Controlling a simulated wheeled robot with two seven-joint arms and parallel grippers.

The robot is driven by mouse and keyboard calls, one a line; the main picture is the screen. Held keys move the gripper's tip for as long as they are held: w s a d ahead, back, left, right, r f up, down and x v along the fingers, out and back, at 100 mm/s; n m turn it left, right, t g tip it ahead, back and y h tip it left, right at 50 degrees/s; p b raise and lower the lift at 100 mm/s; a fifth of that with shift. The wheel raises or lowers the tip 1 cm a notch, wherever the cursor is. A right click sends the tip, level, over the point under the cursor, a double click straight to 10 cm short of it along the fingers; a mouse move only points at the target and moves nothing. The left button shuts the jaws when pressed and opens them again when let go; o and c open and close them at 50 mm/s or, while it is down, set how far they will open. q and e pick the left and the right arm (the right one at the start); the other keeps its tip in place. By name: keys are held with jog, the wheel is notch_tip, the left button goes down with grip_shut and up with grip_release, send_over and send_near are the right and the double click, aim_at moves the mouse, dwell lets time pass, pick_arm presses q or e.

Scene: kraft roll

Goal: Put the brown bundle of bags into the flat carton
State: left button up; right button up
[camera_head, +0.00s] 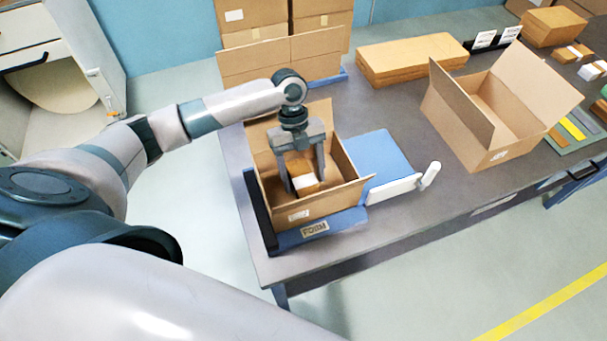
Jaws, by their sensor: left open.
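An open brown carton (330,203) stands upright in a blue fixture at the left end of the table, its flaps spread. A brown bundle (299,167) with a white band is inside this carton. My left gripper (304,183) reaches down into the carton, open, with one finger on each side of the bundle. Whether the fingers touch the bundle or the bundle rests on the carton floor is hard to tell. A wider, low open carton (492,152) stands to the right on the table; the visible part of its inside looks empty. My right gripper is out of view.
A blue plate (377,155) and a white handle (395,188) lie right of the left carton. A flat cardboard stack (405,60) lies at the back. More banded bundles (571,54) are at the far right.

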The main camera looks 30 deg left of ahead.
pick_arm(q)
jog(key=shift+r, duration=0.2)
jog(key=shift+w+a+r, duration=0.1)
jog(key=shift+r, duration=0.05)
jog(key=b+v, duration=0.3)
jog(key=v, duration=0.8)
jog(key=shift+r+b, duration=0.25)
jog(key=shift+b, duration=0.1)
jog(key=shift+r, duration=0.1)
